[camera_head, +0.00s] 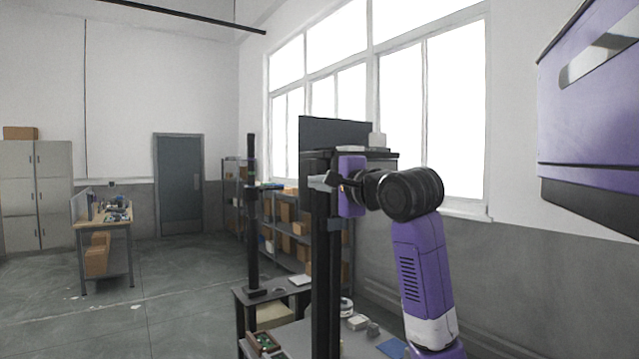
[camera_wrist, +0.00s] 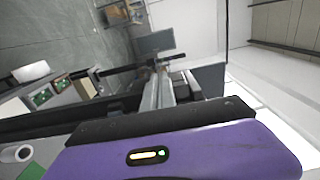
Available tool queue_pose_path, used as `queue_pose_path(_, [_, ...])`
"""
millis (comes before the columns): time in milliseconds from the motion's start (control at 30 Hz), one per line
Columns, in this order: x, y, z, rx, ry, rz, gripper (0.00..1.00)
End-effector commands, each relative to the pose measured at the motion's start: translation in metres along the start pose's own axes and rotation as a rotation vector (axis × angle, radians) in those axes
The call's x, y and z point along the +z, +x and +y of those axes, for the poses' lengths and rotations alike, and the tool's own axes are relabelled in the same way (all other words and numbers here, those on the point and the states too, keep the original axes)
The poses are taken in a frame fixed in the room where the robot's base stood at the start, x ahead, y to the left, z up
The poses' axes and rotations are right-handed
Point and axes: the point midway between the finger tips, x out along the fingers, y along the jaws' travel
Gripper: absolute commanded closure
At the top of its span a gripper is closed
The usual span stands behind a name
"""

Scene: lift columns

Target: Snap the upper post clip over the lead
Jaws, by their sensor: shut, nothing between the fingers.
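A black post (camera_head: 321,270) stands upright in front of my arm in the head view. My gripper (camera_head: 322,181) is at its upper part, with pale fingers pointing left across it; I cannot tell whether they touch it. In the wrist view my gripper (camera_wrist: 163,90) shows its fingers together beyond my purple housing, with nothing seen between them. A small grey piece (camera_head: 334,225) sits on the post below my gripper; I cannot tell whether it is a clip. The upper clip and the lead cannot be made out, and my gripper hides part of the post.
A second, thinner black post (camera_head: 251,225) stands further left on a dark bench (camera_head: 243,296). A dark panel (camera_head: 335,131) rises behind the post top. Shelves with boxes (camera_head: 290,235) stand behind.

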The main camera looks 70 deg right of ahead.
Motion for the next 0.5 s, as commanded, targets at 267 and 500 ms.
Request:
queue_pose_path(267, [0.001,-0.007,-0.001,0.0,0.0,-0.001,1.0])
queue_pose_path(500, [0.001,-0.02,0.0,0.0,0.0,-0.001,1.0])
